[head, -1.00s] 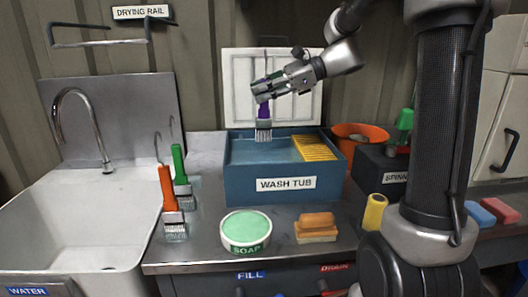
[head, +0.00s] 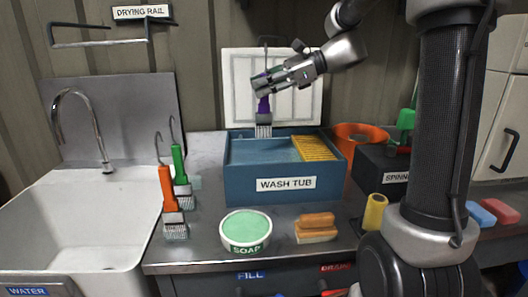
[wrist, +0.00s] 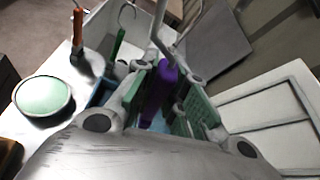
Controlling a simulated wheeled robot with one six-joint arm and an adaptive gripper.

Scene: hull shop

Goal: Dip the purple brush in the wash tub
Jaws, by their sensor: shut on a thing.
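My gripper (head: 262,86) is shut on the purple brush (head: 264,104) and holds it upright, bristles down. In the wrist view the purple handle (wrist: 159,92) sits between the green finger pads. The blue wash tub (head: 240,184) stands on the metal counter. The brush hangs over the tub's left-middle part, its bristles near the height of the tub's back rim. I cannot tell whether the bristles touch anything. A yellow ribbed insert (head: 314,148) fills the tub's right side.
Orange (head: 168,190) and green (head: 180,165) brushes stand left of the tub. The sink (head: 80,220) is at left; a spinner box (head: 375,172) and orange bowl (head: 362,133) are right.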

